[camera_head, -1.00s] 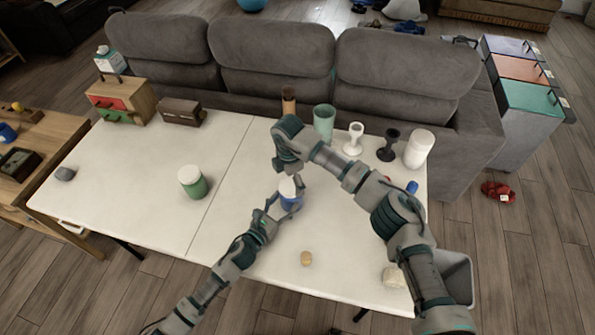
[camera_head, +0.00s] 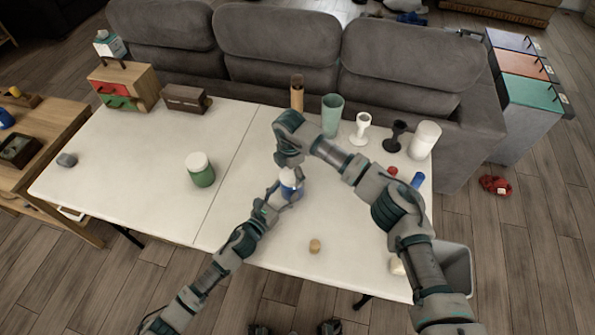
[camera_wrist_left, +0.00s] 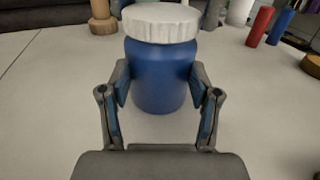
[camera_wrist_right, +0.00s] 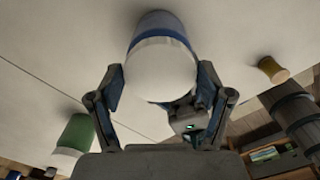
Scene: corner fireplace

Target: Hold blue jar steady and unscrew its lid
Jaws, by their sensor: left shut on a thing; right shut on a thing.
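The blue jar (camera_head: 291,190) stands upright on the white table (camera_head: 130,205), near its front middle. Its white ridged lid (camera_wrist_left: 160,22) sits on top of the blue body, which fills the middle of the left wrist view (camera_wrist_left: 162,75). My left gripper (camera_wrist_left: 160,84) is shut on the body, one finger on each side. My right gripper (camera_wrist_right: 161,86) comes from above and is shut around the lid, which also faces the right wrist view (camera_wrist_right: 160,70). I cannot tell whether the lid has turned.
A green jar with a white lid (camera_head: 200,170) stands to the left. A small tan piece (camera_head: 315,246) lies in front. A green cup (camera_head: 331,115), white goblet (camera_head: 361,128), black goblet (camera_head: 394,136) and white cylinder (camera_head: 424,140) stand at the back right.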

